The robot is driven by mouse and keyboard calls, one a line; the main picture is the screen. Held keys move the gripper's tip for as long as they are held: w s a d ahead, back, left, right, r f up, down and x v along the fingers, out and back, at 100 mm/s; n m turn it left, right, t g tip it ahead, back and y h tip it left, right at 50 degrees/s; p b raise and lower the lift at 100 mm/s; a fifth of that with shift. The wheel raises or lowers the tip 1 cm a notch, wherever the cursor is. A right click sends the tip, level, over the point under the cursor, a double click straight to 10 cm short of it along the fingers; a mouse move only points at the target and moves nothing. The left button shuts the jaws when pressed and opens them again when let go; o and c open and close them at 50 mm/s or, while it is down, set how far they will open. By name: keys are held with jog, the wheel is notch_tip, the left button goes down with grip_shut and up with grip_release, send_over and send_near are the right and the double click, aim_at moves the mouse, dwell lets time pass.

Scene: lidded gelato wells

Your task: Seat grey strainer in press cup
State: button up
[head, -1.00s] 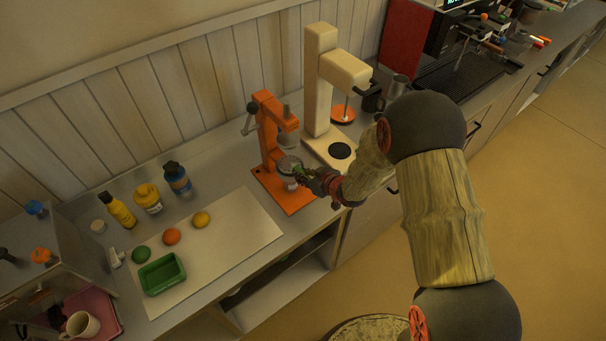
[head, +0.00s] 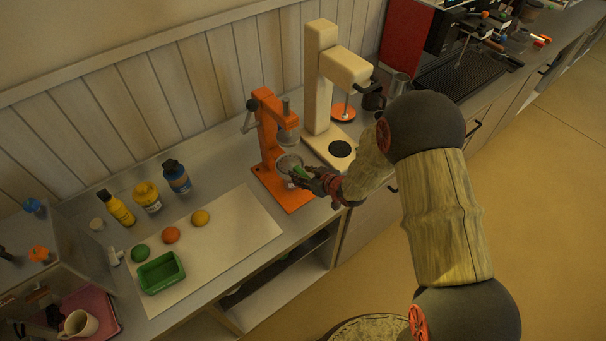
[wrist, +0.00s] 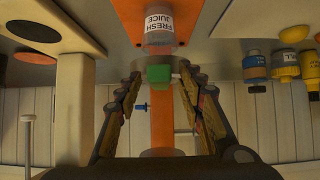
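The grey strainer (head: 287,163) is at the orange juice press (head: 268,148), below its pressing head. It appears to lie at the top of the press cup, but I cannot tell whether it sits fully in. Its green handle (head: 300,171) points toward my gripper (head: 308,179). In the wrist view the green handle (wrist: 159,74) lies between the spread fingers of my gripper (wrist: 160,76), with a gap on each side. The clear press cup (wrist: 160,28), labelled FRESH JUICE, stands on the orange base.
A cream machine (head: 325,75) stands close right of the press. A white board (head: 240,228) to the left holds fruit and a green tray (head: 161,272). Several bottles (head: 148,197) stand behind it. The counter's front edge runs below my gripper.

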jog(key=shift+p+v, duration=1.15)
jog(key=shift+v, duration=1.2)
jog(key=shift+s, duration=0.15)
jog(key=shift+d+r, duration=0.1)
jog(key=shift+r, duration=0.05)
jog(key=v, duration=1.2)
